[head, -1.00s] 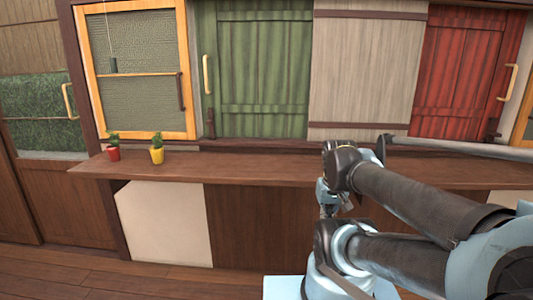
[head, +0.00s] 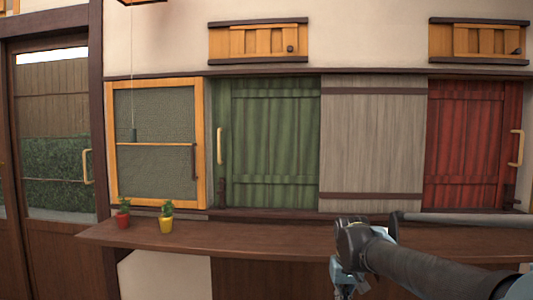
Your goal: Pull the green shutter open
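The green shutter (head: 268,145) is a panel of upright planks with cross battens, set in the wall between the orange-framed mesh window and a grey plank panel. No open gap shows beside it. Its pale upright handle (head: 220,146) is near its left edge, with a small dark fitting (head: 222,192) below. My arm is at the lower right, in front of the counter and apart from the shutter. I cannot make out my gripper's fingers in the head view.
A wooden counter (head: 260,237) runs below the shutters. A red pot (head: 123,220) and a yellow pot (head: 166,226) with plants stand on its left part. The mesh window (head: 155,145), grey panel (head: 370,140) and red shutter (head: 470,140) flank the green one.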

